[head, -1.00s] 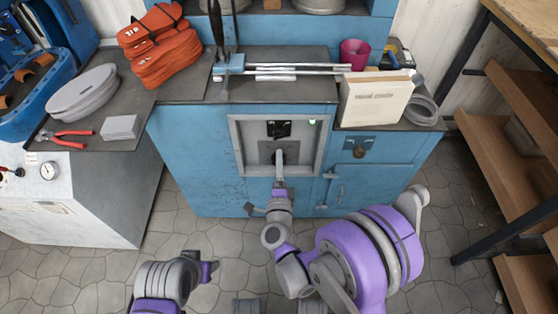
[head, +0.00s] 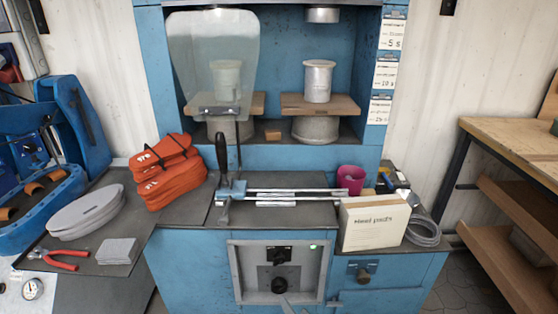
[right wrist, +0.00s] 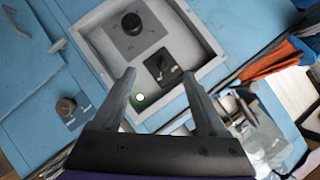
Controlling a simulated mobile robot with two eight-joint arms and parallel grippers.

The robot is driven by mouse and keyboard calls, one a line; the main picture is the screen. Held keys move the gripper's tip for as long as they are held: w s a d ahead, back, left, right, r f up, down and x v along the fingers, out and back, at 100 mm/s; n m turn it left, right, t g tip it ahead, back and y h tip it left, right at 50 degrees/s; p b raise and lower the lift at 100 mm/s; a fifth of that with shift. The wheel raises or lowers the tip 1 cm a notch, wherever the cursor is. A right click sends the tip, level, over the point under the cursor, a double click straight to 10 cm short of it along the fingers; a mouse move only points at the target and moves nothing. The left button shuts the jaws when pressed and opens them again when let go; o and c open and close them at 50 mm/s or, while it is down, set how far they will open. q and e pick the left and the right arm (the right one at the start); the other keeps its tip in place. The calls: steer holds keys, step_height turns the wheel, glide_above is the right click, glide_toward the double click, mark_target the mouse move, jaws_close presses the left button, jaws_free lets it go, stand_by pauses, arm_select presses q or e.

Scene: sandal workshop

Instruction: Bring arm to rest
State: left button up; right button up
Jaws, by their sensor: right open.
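My right gripper (right wrist: 159,75) is open and empty in the right wrist view. Its two fingers point toward the recessed control panel (right wrist: 97,42) on the blue press front, with a black knob (right wrist: 131,22) and a black switch (right wrist: 162,67) beyond them. A green light (right wrist: 140,97) shows between the fingers. In the head view, only a small grey tip of my right gripper (head: 286,303) shows at the bottom edge, in front of the lower black knob (head: 279,285). I cannot tell from these views whether it touches the panel. My left gripper is out of view.
The blue press (head: 190,260) stands ahead, with a clear guard (head: 212,60) at its opening. Its top holds a lever (head: 221,150), metal rods, a pink cup (head: 351,179) and a cream box (head: 374,223). Orange sandal parts (head: 165,170) lie at left; wooden shelves (head: 510,230) stand at right.

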steer(key=s+d+f+n+g+h, duration=0.2)
steer(key=s+d+f+n+g, duration=0.15)
steer(key=s+d, duration=0.55)
steer(key=s+d+f+n+g+h, duration=0.25)
steer(key=s+d+g, duration=0.2)
steer(key=s, duration=0.85)
arm_select(q)
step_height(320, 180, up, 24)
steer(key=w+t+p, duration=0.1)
steer(key=p, duration=2)
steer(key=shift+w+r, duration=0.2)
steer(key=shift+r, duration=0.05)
arm_select(e)
step_height(320, 180, up, 26)
steer(key=w+t, duration=0.1)
steer(key=w, duration=0.1)
steer(key=shift+w+f+m, duration=0.25)
steer(key=shift+m, duration=0.15)
